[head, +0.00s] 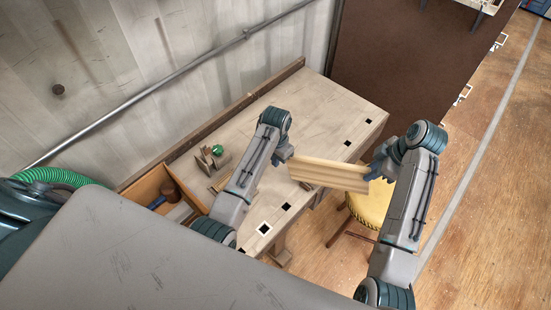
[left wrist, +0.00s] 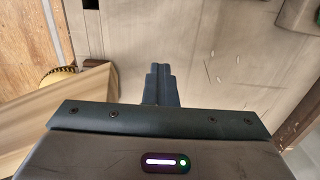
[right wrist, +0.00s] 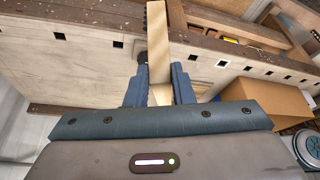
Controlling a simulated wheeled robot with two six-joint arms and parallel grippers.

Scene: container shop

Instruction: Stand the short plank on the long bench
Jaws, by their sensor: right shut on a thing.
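The short plank (head: 328,173) is a pale wooden board. My right gripper (head: 376,170) is shut on its right end and holds it in the air, roughly level, near the front edge of the long bench (head: 310,105). In the right wrist view the plank (right wrist: 158,62) runs out from between the fingers (right wrist: 160,88). My left gripper (head: 279,159) is over the bench by the plank's left end. In the left wrist view its fingers (left wrist: 161,75) are together with nothing between them, and the plank (left wrist: 60,115) lies to their left, apart from them.
A wooden plane with a green knob (head: 217,150) stands on the bench's left part. A mallet (head: 168,190) lies in the tray at the bench's left end. A yellow stool (head: 370,207) stands in front of the bench. The bench top's back right part is clear.

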